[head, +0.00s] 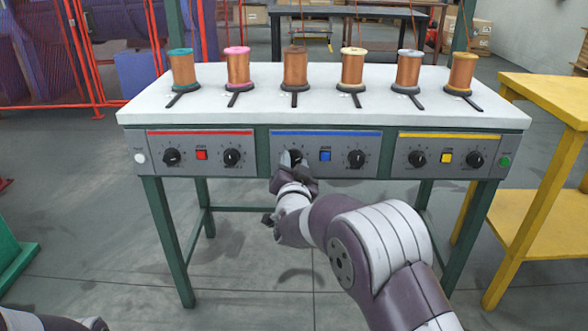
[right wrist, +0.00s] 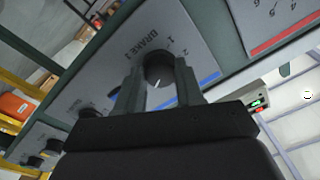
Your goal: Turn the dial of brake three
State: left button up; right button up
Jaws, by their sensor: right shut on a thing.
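The dial of brake three (head: 289,157) is the left black dial on the blue-striped panel (head: 326,170), third from the left along the desk front. My right gripper (head: 295,165) reaches it from below and partly hides it. In the right wrist view the two fingers stand either side of the round black dial (right wrist: 160,68), shut on it. A white pointer mark shows on the dial. The label beside it starts with BRAKE; its number is hard to read. My left gripper is out of view; only part of my left arm shows at the bottom left.
The brake four dial (head: 356,159) and a blue button (head: 325,155) are to the right. A red-striped panel (head: 201,158) is on the left, a yellow-striped one (head: 445,158) on the right. Copper spools stand on the white top (head: 330,112). A yellow table (head: 548,95) stands at right.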

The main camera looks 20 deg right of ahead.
jog(key=m+b, duration=0.1)
jog(key=m, duration=0.1)
jog(key=m+b, duration=0.1)
jog(key=m, duration=0.1)
jog(key=m+b, duration=0.1)
jog(key=shift+a+f+m+h, duration=0.1)
jog(key=shift+f+m+h, duration=0.15)
jog(key=shift+m+h, duration=0.15)
jog(key=m+b, duration=0.2)
jog(key=m, duration=0.2)
jog(key=shift+m+b, duration=0.35)
jog(key=shift+m, duration=0.05)
jog(key=shift+r+m+h+b, duration=0.1)
jog(key=shift+m+h+b, duration=0.2)
jog(key=shift+m, duration=0.3)
jog(key=shift+r+m, duration=0.1)
jog(key=shift+m, duration=0.2)
jog(key=o, duration=1)
jog(key=shift+o, duration=0.2)
